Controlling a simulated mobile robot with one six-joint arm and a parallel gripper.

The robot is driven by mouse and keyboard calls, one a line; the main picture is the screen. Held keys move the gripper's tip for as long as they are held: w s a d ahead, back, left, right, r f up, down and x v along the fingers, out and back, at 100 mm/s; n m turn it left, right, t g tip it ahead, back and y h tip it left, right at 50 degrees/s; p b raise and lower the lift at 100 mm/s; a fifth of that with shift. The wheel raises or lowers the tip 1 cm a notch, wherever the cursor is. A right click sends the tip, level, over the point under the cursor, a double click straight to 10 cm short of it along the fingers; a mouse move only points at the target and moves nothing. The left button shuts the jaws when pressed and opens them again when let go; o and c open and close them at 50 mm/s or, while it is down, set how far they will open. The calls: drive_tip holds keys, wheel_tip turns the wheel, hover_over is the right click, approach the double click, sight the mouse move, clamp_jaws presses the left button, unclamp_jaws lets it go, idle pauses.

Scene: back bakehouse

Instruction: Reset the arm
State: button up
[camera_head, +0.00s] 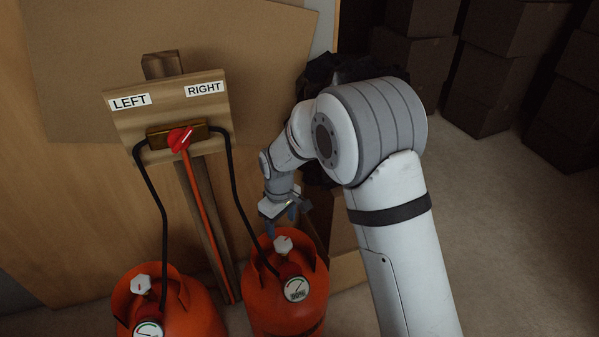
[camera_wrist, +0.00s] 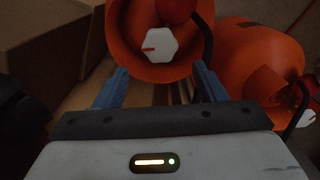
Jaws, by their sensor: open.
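My arm reaches in from the right in the head view, bent down over the right gas bottle. My gripper (camera_wrist: 160,85) is open, with its two blue fingers apart and nothing between them that it grips. In the wrist view, the white valve knob (camera_wrist: 160,45) of the right orange bottle shows ahead, between and beyond the fingertips. In the head view, that knob (camera_head: 283,245) sits on top of the right bottle (camera_head: 262,308), just below my gripper (camera_head: 279,222). Whether a finger touches the knob cannot be told.
The left orange bottle (camera_head: 195,310) stands beside it. A wooden board (camera_head: 140,122) marked LEFT and RIGHT carries a red changeover lever (camera_head: 180,139) and black hoses. Brown boxes (camera_head: 499,50) are stacked at the back right. The floor (camera_head: 500,230) at right is clear.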

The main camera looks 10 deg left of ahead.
drive_tip(key=s+d+r+m+t+p, duration=0.1)
drive_tip(key=s+d+r+m+p, duration=0.2)
drive_tip(key=d+r, duration=0.7)
drive_tip(key=s+d+r+m+p, duration=0.25)
drive_tip(key=d+r+p, duration=0.25)
drive_tip(key=d+r, duration=0.5)
drive_tip(key=s+d+r+m+t+p, duration=0.1)
drive_tip(key=s+d+r+m+p, duration=0.5)
drive_tip(key=s+d+r, duration=0.5)
drive_tip(key=s+r+m, duration=0.1)
drive_tip(key=s, duration=0.1)
drive_tip(key=shift+s+d+t, duration=0.3)
drive_tip(key=shift+s+d, duration=0.1)
drive_tip(key=shift+r, duration=0.1)
drive_tip(key=shift+c, duration=0.2)
